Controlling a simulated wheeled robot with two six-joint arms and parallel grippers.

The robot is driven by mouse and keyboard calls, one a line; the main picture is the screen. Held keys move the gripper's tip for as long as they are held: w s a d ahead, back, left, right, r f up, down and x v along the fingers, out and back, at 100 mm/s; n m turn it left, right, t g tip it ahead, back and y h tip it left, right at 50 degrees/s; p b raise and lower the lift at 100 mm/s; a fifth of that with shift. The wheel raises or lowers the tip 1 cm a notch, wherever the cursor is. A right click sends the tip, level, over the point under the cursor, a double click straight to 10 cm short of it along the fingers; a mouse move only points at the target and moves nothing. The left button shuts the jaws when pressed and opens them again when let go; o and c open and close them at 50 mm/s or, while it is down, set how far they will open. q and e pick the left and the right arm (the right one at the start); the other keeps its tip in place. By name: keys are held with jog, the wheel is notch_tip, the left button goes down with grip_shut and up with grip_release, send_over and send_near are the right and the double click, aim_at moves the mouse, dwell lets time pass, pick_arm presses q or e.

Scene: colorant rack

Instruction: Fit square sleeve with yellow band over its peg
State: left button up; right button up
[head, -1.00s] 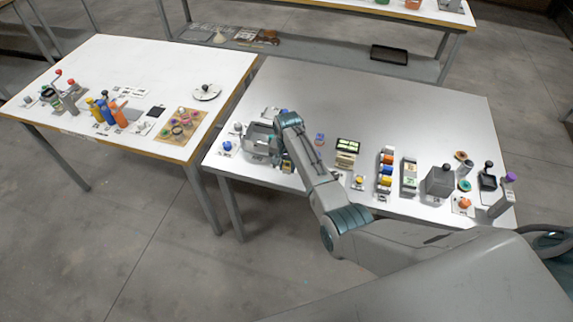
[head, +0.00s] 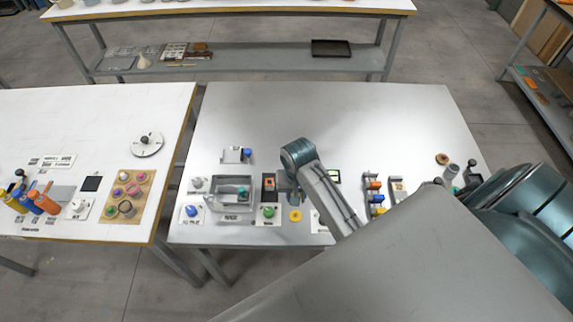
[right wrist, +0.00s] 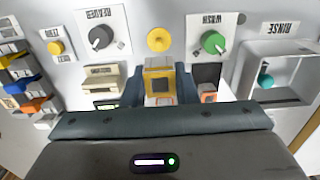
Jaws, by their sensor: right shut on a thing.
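The square sleeve with the yellow band (right wrist: 159,83) sits between the two fingers of my right gripper (right wrist: 160,88) in the right wrist view. The fingers are shut on its left and right sides. I cannot make out the sleeve's peg. My left gripper is out of view.
Beside the sleeve are a dark holder with an orange block (right wrist: 207,93) and a cream stacked block (right wrist: 101,78). A green knob (right wrist: 213,42), a dark knob (right wrist: 101,38) and a grey tray (right wrist: 290,75) stand around. Coloured rack pieces (right wrist: 35,104) are at left. The table's back is clear.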

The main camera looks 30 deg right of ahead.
aim_at(296, 213)
jog(key=shift+s+r, duration=0.1)
jog(key=shift+s, duration=0.2)
jog(key=shift+w+f+b, duration=0.15)
jog(key=shift+f+b, duration=0.25)
jog(key=shift+f, duration=0.85)
jog(key=shift+f+b, duration=0.5)
jog(key=shift+f, duration=1.2)
jog(key=shift+f+b, duration=0.35)
jog(key=shift+f, duration=1.55)
jog(key=o, duration=1)
